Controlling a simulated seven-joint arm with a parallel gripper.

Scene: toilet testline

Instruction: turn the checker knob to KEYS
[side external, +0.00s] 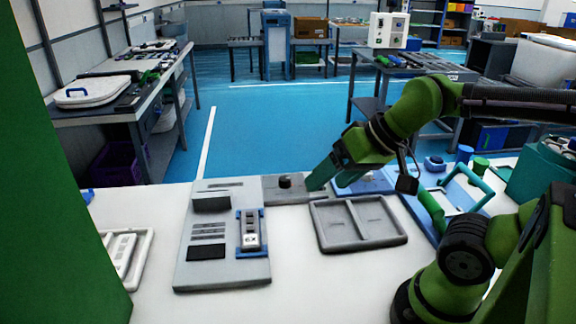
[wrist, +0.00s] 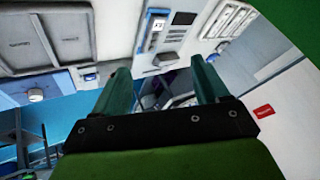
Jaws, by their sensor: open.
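The checker knob (side external: 285,182) is a short dark cylinder on a low grey box (side external: 270,196) at the far edge of the white table in the side view. My gripper (side external: 318,180), with teal fingers, is just right of the knob and apart from it. In the wrist view my gripper (wrist: 162,72) has its two fingers spread wide with nothing held between them. A small pale shape shows beyond the fingertips there, but I cannot tell whether it is the knob. The knob's pointer and the KEYS marking are too small to read.
A grey panel (side external: 222,272) with a blue-edged holder (side external: 249,232) lies left of my gripper. A grey two-compartment tray (side external: 322,232) lies in front of it. A white tray (side external: 143,262) sits at far left.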

